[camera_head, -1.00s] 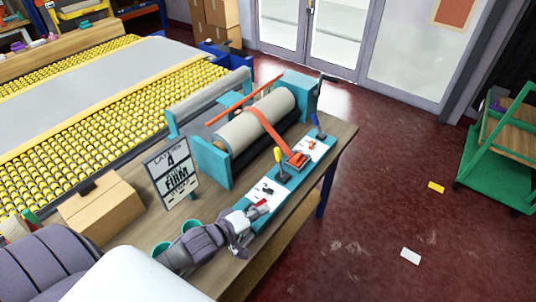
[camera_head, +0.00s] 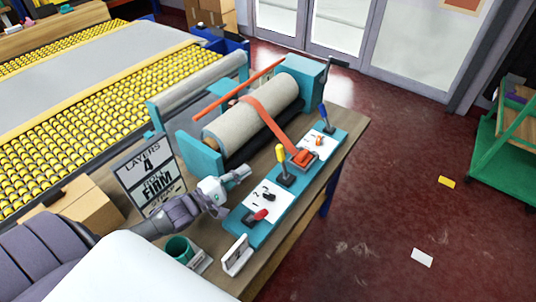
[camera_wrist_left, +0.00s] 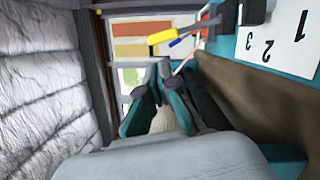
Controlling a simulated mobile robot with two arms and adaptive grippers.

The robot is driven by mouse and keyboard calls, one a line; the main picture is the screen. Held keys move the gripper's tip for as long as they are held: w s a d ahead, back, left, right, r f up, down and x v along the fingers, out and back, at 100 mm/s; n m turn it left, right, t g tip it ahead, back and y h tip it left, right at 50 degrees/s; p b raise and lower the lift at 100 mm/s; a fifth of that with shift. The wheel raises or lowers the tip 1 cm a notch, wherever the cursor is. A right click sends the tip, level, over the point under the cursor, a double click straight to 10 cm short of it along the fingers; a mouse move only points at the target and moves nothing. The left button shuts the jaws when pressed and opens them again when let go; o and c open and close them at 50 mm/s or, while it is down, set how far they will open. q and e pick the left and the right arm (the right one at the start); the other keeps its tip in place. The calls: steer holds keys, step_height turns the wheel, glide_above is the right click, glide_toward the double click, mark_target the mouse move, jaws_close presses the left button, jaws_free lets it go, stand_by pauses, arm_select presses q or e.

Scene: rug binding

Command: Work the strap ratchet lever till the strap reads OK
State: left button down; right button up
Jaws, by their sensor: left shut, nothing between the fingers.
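The orange strap (camera_head: 265,124) runs from over the grey roll (camera_head: 250,122) down to an orange ratchet (camera_head: 303,157) on the teal panel (camera_head: 262,232). I cannot make out the ratchet lever's angle. My left gripper (camera_head: 244,173) is shut and empty, above the table between the sign and the yellow-handled lever (camera_head: 282,160), apart from the ratchet. In the left wrist view the gripper (camera_wrist_left: 165,80) points toward the roller machine. My right gripper is not in view.
A blue-handled lever (camera_head: 323,112) stands beyond the ratchet, and a red-knobbed selector (camera_head: 258,215) sits at the panel's near end. A green cup (camera_head: 178,249) and a white card stand (camera_head: 236,256) are at the table's near side. The floor to the right is mostly open.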

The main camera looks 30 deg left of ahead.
mark_target(281, 153)
arm_select(q)
steer(key=b+x, duration=0.5)
steer(key=x, duration=0.5)
steer(key=shift+w+a+f, duration=0.3)
steer(key=shift+w+f, duration=0.1)
steer(key=shift+f, duration=0.2)
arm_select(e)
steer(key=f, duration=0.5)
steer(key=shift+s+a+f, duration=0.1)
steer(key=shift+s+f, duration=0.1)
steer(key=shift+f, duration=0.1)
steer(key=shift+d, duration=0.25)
arm_select(q)
steer(key=shift+d+r, duration=0.1)
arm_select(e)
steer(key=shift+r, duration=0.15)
